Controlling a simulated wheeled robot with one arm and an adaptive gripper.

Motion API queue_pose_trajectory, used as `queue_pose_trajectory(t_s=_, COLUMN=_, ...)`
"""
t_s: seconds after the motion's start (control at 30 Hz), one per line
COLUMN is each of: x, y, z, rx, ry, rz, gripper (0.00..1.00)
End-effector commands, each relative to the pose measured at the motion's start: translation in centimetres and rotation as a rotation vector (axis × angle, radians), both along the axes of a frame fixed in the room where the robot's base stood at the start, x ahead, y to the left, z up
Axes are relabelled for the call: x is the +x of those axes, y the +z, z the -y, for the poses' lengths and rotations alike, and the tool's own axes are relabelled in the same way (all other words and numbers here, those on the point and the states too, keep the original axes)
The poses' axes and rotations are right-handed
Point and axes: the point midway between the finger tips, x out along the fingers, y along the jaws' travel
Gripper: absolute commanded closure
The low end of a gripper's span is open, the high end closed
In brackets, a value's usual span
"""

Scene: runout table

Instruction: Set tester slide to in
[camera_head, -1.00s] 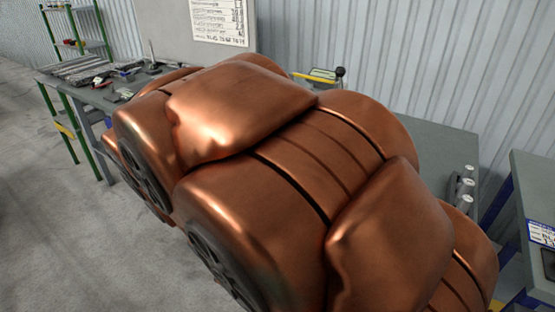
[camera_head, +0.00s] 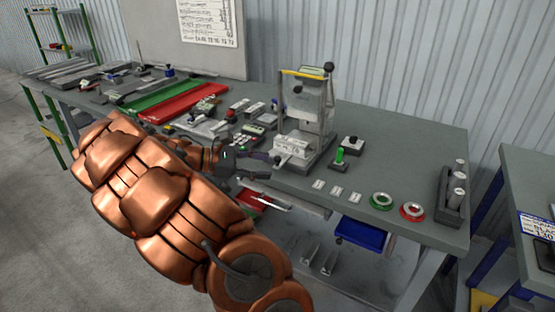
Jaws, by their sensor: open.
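The tester (camera_head: 322,105) is a grey upright frame with a yellow top edge and a black ball-ended lever, standing at the back of the grey bench. A pale block with a labelled front (camera_head: 293,146), apparently its slide, sits low at the front left of the frame. How far the slide stands out is hard to tell. My gripper (camera_head: 268,166) is open, its dark fingers pointing right, just left of and below the slide's front. A small light knob (camera_head: 279,160) shows close to the fingertips; I cannot tell whether they touch it.
Left of the tester lie a red tray (camera_head: 187,103), a green tray (camera_head: 160,92) and small devices. To the right are a green-button box (camera_head: 339,158), white tags, a green ring (camera_head: 381,201), a red ring (camera_head: 412,211) and a cylinder rack (camera_head: 452,197). A blue bin (camera_head: 362,235) hangs below.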

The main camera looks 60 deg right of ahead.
Motion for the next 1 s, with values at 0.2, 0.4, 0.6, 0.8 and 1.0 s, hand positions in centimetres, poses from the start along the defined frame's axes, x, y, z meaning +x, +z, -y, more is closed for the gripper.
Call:
queue_pose_trajectory(t_s=0.2, x=3.8, y=-2.7, z=4.0, rx=-0.016, ry=0.080, rz=-0.217, gripper=0.49)
queue_pose_trajectory(t_s=0.4, x=6.7, y=-5.2, z=6.2, rx=-0.011, ry=0.144, rz=-0.358, gripper=0.49)
queue_pose_trajectory(t_s=0.6, x=8.0, y=-6.4, z=7.0, rx=-0.008, ry=0.173, rz=-0.422, gripper=0.49)
queue_pose_trajectory(t_s=0.8, x=7.3, y=-6.4, z=8.3, rx=-0.007, ry=0.177, rz=-0.433, gripper=0.49)
queue_pose_trajectory(t_s=1.0, x=5.5, y=-6.3, z=10.6, rx=-0.007, ry=0.174, rz=-0.433, gripper=0.49)
